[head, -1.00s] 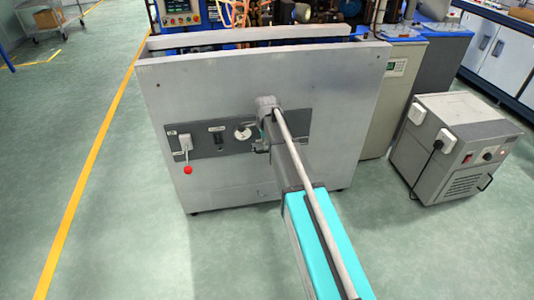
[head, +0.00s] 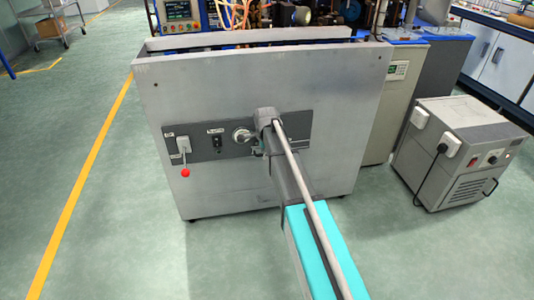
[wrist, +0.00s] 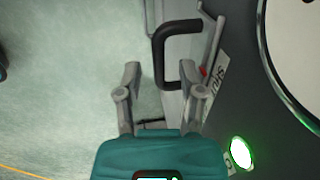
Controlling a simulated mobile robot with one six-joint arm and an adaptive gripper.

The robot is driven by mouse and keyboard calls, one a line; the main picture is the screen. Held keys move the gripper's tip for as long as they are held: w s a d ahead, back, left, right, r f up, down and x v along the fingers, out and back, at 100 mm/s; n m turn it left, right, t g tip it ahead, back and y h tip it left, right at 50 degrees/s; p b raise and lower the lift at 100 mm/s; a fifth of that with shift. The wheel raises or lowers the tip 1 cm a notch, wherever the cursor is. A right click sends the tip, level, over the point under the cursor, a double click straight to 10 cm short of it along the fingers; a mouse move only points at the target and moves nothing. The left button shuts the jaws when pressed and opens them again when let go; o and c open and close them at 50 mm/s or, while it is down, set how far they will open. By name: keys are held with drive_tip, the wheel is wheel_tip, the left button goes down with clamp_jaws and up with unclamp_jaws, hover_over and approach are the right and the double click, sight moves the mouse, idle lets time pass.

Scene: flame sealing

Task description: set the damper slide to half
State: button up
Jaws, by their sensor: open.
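In the wrist view a black bar handle (wrist: 160,58), likely the damper slide's, stands out from a pale metal strip. Its grip lies between and just beyond my gripper's (wrist: 160,72) open fingertips. The right fingertip is close to the handle's lower end; whether they touch I cannot tell. A small red mark (wrist: 204,72) sits beside the strip, near a white label (wrist: 216,72) that seems to read "shut". In the head view my arm covers the right part of the grey control panel (head: 203,154), hiding the handle and fingertips.
A lever with a red knob (head: 185,173), a black switch (head: 217,140) and a round control (head: 242,135) are left of my arm. A lit green lamp (wrist: 240,153) and large round gauge (wrist: 300,45) are right of my gripper. A grey box unit (head: 455,150) stands at right.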

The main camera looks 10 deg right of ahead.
clamp_jaws()
idle(0.4)
